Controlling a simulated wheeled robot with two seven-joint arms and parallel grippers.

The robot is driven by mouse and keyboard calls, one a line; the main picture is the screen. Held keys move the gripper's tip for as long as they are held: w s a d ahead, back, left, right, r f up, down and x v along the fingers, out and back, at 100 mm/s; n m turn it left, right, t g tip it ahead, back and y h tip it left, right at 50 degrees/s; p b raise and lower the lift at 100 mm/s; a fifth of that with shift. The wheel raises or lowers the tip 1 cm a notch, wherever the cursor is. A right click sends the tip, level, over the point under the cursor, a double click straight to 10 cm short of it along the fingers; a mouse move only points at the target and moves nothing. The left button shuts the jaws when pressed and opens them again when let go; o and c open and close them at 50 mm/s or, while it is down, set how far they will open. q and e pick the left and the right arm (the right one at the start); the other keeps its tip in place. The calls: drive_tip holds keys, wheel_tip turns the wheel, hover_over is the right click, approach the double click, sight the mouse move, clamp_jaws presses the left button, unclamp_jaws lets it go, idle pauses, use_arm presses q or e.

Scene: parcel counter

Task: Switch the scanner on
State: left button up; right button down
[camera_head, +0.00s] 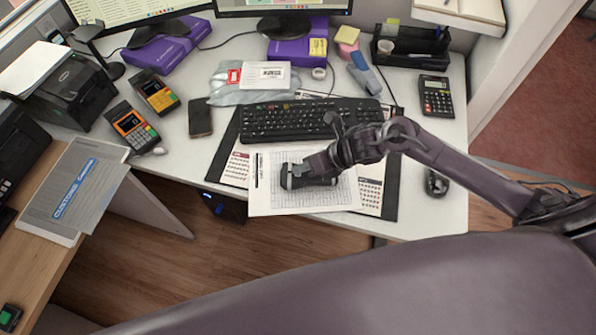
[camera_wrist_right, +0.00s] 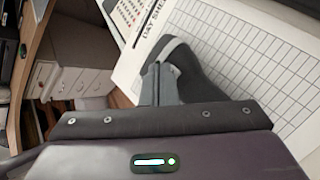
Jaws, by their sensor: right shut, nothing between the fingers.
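My right gripper (camera_head: 312,172) is low over the white printed sheet (camera_head: 262,201) in front of the keyboard. In the right wrist view its grey fingers (camera_wrist_right: 160,84) are together and empty. A dark, elongated object with a pale band (camera_head: 289,178) is at the fingertips; it also shows in the right wrist view (camera_wrist_right: 189,52). I cannot tell whether it is the scanner or whether the fingers touch it. A black stand-like device (camera_head: 88,33), possibly a scanner, is at the far left. No switch is clearly visible. My left gripper is not in view.
The keyboard (camera_head: 300,122) lies just behind my right gripper. A mouse (camera_head: 436,183) and calculator (camera_head: 436,96) are at the right. Card terminals (camera_head: 134,127), a phone (camera_head: 200,117) and a black printer-like machine (camera_head: 75,90) are at the left.

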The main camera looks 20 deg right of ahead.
sight(303, 176)
drive_tip(key=shift+f, duration=0.15)
idle(0.3)
drive_tip(key=shift+r+p, duration=0.4)
drive_tip(key=shift+r, duration=0.5)
wheel_tip(303, 176, up, 6)
drive_tip(key=p, duration=0.4)
idle(0.4)
